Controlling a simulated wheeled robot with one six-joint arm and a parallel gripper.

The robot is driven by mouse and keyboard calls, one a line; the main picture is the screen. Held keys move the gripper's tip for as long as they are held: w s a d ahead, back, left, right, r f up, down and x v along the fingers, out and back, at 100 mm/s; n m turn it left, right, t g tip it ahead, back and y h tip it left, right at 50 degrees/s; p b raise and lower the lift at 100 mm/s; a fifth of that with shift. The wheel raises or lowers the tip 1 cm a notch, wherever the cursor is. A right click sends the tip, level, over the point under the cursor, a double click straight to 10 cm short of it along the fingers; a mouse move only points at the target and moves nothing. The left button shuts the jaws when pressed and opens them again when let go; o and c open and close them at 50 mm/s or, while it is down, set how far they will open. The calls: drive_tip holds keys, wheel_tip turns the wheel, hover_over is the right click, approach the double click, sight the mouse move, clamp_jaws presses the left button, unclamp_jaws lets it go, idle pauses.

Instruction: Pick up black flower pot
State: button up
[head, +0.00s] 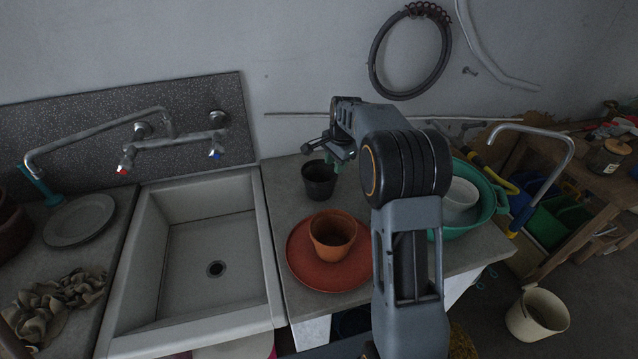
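The black flower pot (319,182) stands upright on the grey counter, right of the sink and near the wall. My gripper (332,155) is just above the pot, over its back rim and slightly to the right in the picture. My own arm partly hides the gripper, and its fingers are small and dark, so I cannot tell whether they are open or touch the pot. The pot's rim and front side are visible.
A terracotta pot (333,232) stands on a red saucer (305,270) in front of the black pot. A white sink (190,325) is at left. A green basin (492,205) holding a white pot (461,193) is right of my arm. A faucet (180,140) is on the wall.

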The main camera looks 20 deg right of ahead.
sight(331, 180)
drive_tip(key=shift+w+a+f+p, duration=0.2)
drive_tip(key=shift+f+p, duration=0.3)
drive_tip(key=shift+f, duration=1.1)
drive_tip(key=shift+w+a+f+p, duration=0.2)
drive_tip(key=shift+f+p, duration=0.25)
drive_tip(key=shift+f, duration=1.2)
drive_tip(key=shift+w+a+f+p, duration=0.2)
drive_tip(key=shift+f+p, duration=0.3)
drive_tip(key=shift+f, duration=1.1)
clamp_jaws()
